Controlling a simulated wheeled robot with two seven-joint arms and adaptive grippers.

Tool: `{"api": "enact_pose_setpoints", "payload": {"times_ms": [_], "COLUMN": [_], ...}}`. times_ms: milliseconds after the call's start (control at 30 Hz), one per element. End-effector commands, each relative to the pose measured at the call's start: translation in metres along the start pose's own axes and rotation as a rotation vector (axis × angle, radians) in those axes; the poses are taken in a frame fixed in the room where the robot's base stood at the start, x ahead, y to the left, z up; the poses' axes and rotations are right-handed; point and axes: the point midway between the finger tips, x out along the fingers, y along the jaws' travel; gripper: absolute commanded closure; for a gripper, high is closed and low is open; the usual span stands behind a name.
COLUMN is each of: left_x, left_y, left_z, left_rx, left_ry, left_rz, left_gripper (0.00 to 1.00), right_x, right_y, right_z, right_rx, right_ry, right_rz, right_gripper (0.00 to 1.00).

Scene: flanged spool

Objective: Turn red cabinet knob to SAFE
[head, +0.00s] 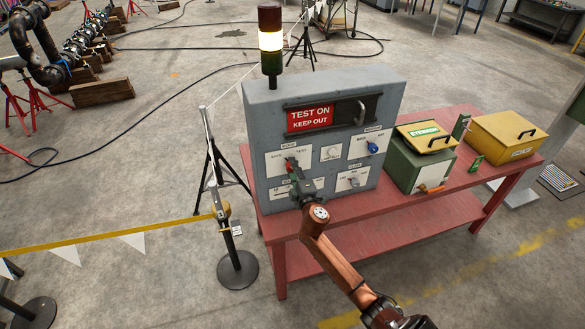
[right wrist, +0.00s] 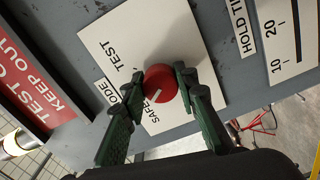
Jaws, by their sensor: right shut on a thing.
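The red knob (right wrist: 161,83) sits on a white plate (right wrist: 100,35) printed TEST and SAFE. Its white mark points down-left in the right wrist view, toward the SAFE print. My right gripper (right wrist: 156,92) is shut on the knob, with one green finger on each side. In the head view my right gripper (head: 293,170) reaches the upper left plate on the front of the grey cabinet (head: 268,110) and mostly covers the knob. My left gripper is not in view.
A red TEST ON KEEP OUT sign (head: 310,117) is above the plates. A blue knob (head: 373,147) and other dials sit to the right. A lit beacon (head: 270,40) tops the cabinet. Green (head: 405,165) and yellow (head: 490,140) boxes share the red table (head: 390,208). A yellow barrier tape (head: 110,235) runs left.

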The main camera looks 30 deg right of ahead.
Motion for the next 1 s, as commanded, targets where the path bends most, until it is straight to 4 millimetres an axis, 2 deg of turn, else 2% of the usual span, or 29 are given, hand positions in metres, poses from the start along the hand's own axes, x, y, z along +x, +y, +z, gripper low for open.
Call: {"api": "enact_pose_setpoints", "payload": {"times_ms": [300, 833, 867, 1000], "left_x": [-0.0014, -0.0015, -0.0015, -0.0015], "left_y": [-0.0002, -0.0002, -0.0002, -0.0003], "left_z": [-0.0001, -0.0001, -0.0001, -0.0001], "left_rx": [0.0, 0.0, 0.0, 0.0], "left_ry": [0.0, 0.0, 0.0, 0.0], "left_rz": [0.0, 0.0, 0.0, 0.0], "left_gripper": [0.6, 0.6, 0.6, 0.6], "right_x": [-0.0003, -0.0004, -0.0004, -0.0003], "right_y": [-0.0015, -0.0019, -0.0019, -0.0015], "right_z": [-0.0002, -0.0001, -0.0002, -0.0002], "right_rx": [-0.116, -0.139, -0.139, -0.138], "right_ry": [0.001, 0.0, 0.0, 0.0], "right_rz": [-0.003, -0.003, -0.003, -0.002], "right_gripper": [0.97, 0.97, 0.71, 0.62]}}
